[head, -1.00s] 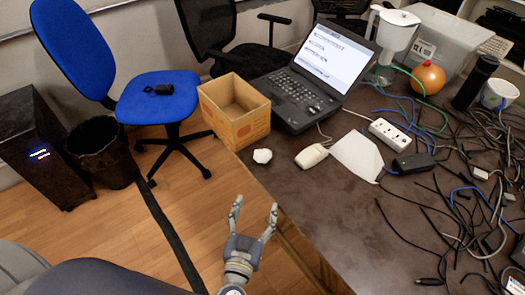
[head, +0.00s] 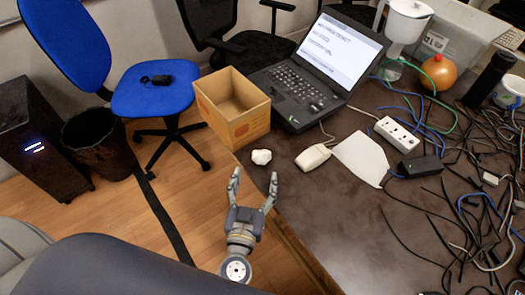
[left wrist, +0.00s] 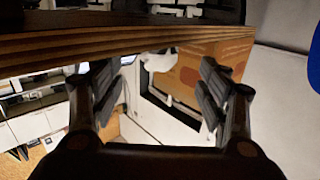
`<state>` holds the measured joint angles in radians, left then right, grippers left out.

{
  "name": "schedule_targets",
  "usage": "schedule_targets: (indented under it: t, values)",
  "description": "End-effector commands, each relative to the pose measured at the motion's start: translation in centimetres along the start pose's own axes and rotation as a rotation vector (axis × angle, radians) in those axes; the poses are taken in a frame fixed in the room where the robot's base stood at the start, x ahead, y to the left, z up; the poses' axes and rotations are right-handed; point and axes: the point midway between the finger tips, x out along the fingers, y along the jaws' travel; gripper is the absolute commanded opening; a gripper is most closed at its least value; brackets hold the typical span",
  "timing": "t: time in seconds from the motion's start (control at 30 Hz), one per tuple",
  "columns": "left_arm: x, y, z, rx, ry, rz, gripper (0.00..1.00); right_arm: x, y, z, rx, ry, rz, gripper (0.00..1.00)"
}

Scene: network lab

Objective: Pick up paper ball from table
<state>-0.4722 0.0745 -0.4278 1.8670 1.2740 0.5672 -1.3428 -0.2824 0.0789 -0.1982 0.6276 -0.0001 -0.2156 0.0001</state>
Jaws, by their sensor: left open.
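The white crumpled paper ball (head: 261,157) lies on the dark table (head: 330,225) near its left edge, in front of the cardboard box. In the head view my left gripper (head: 254,179) is open and empty, its fingers pointing at the ball with the tips just short of it. In the left wrist view the open fingers (left wrist: 162,85) stand on both sides of a pale shape that seems to be the paper ball (left wrist: 159,61); that picture looks upside down, with the table's wooden edge across the top. My right gripper is not in view.
An open cardboard box (head: 232,107) and a laptop (head: 312,75) stand behind the ball. A white mouse (head: 313,158), paper sheet (head: 360,157) and power strip (head: 397,134) lie to the right. Cables cover the right side. A blue chair (head: 150,90) stands left, on the floor.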

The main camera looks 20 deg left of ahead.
Motion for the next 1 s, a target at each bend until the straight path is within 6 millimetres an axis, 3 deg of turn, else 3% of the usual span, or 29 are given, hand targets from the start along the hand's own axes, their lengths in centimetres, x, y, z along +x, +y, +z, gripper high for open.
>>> schedule_targets:
  t: [0.2,0.37,0.7,1.0]
  values:
    - [3.4,0.0,-0.1,0.001,0.002,-0.001,0.69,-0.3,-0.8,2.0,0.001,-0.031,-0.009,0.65]
    - [4.4,0.1,-0.1,0.0,0.0,0.0,0.69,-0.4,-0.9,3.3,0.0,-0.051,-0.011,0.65]
    - [8.8,0.3,-0.3,0.001,0.001,-0.001,0.69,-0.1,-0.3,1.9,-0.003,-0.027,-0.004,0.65]
    - [9.3,0.3,-0.3,0.001,-0.001,0.0,0.69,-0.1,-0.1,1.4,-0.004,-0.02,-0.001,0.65]
